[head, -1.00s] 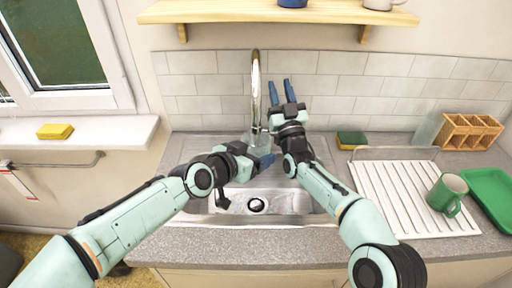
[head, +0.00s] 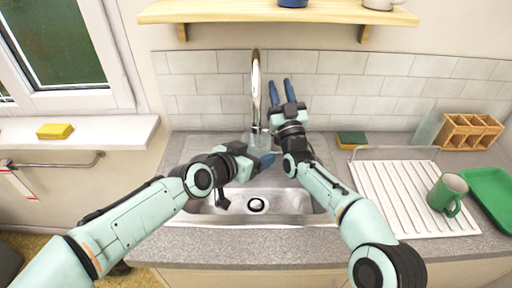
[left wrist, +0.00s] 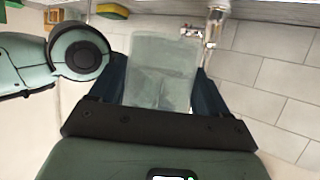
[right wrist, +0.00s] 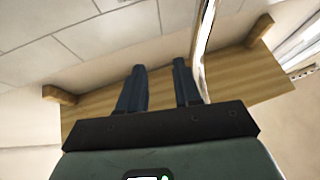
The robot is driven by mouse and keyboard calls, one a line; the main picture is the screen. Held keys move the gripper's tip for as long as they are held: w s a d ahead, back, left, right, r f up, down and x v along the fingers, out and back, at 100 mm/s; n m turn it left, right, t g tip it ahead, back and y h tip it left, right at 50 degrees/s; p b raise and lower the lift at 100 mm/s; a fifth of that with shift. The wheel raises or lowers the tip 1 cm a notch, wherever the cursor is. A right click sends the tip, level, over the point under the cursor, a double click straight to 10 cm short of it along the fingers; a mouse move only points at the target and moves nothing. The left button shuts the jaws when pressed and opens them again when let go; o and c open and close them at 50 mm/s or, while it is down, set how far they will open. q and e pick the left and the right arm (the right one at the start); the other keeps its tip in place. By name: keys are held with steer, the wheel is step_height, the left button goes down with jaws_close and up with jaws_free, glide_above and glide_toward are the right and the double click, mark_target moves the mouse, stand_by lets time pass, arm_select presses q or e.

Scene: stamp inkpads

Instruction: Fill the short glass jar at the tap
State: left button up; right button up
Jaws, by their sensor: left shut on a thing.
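The short glass jar (head: 257,139) is clear and sits between the fingers of my left gripper (head: 252,153), just below the tap. In the left wrist view the jar (left wrist: 160,70) fills the space between the two blue fingers. I cannot tell how much water is in it. The chrome tap (head: 256,85) arches up behind the sink; it also shows in the left wrist view (left wrist: 213,25). My right gripper (head: 281,90) is open and empty, its fingers pointing up just right of the tap. The tap's pipe passes beside them in the right wrist view (right wrist: 203,45).
The steel sink (head: 290,203) lies below my left gripper. To the right are a green and yellow sponge (head: 351,139), a white drainboard (head: 397,190), a green mug (head: 447,194), a green tray (head: 492,190) and a wooden rack (head: 470,131). A wooden shelf (head: 225,12) hangs above.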

steer(key=shift+d+y, duration=0.15)
steer(key=shift+y, duration=0.15)
jaws_close()
steer(key=s+d+f+n+g+y, duration=0.4)
steer(key=d+f+n+g+y, duration=0.15)
steer(key=n, duration=0.95)
steer(key=s+d+f+n+g+y, duration=0.45)
steer(key=f+n+g+y, duration=0.2)
steer(key=n, duration=0.85)
arm_select(q)
steer(key=s+a, duration=0.4)
steer(key=s, duration=0.2)
steer(key=shift+a, duration=0.15)
arm_select(e)
steer(key=f+x, duration=0.1)
steer(key=x, duration=0.8)
steer(key=shift+w+a+g+h, duration=0.15)
steer(key=shift+a+g+h, duration=0.15)
steer(key=shift+g, duration=0.1)
